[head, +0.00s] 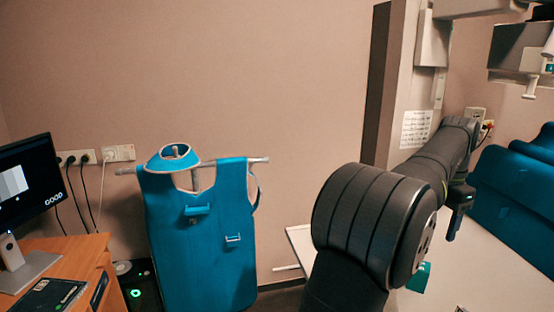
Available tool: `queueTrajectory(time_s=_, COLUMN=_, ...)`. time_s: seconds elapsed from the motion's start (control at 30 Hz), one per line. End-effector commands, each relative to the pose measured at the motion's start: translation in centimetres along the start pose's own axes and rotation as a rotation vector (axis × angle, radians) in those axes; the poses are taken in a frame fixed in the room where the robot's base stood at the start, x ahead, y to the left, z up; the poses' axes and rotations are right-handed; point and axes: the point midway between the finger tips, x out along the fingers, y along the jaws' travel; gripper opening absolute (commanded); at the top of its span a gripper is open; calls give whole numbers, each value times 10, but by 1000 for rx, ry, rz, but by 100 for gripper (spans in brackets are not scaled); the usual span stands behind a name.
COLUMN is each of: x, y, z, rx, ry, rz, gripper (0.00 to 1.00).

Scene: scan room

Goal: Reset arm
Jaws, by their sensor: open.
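My dark grey arm rises from the bottom centre-right of the head view. Its large rounded joint is close to the camera, and a link reaches back and to the right from it. My gripper (453,226) is small and dark at the far end, pointing down above the white table (490,262). It is open. I see nothing held in it, though its fingers are small in this view. The near joint hides part of the table.
A blue apron (200,260) with a collar (171,158) hangs on a stand at centre left. A monitor (32,183) stands on a wooden desk (75,262) at left. Blue cushions (515,195) lie at right. A green object (419,277) is partly hidden behind my arm.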

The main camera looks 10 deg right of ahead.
Motion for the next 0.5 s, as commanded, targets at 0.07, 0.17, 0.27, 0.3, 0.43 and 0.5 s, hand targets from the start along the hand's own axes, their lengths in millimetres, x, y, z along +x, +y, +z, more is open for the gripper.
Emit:
queueTrajectory(time_s=0.07, x=0, y=-8, z=6, rx=-6, ry=1, rz=0, gripper=63)
queueTrajectory(time_s=0.17, x=0, y=-14, z=10, rx=-7, ry=1, rz=0, gripper=63)
queueTrajectory(time_s=0.27, x=0, y=-16, z=12, rx=-8, ry=1, rz=0, gripper=63)
queueTrajectory(time_s=0.3, x=0, y=-17, z=12, rx=-9, ry=1, rz=0, gripper=63)
queueTrajectory(time_s=0.43, x=0, y=-17, z=12, rx=-8, ry=1, rz=0, gripper=63)
queueTrajectory(time_s=0.5, x=0, y=-17, z=12, rx=-8, ry=0, rz=0, gripper=63)
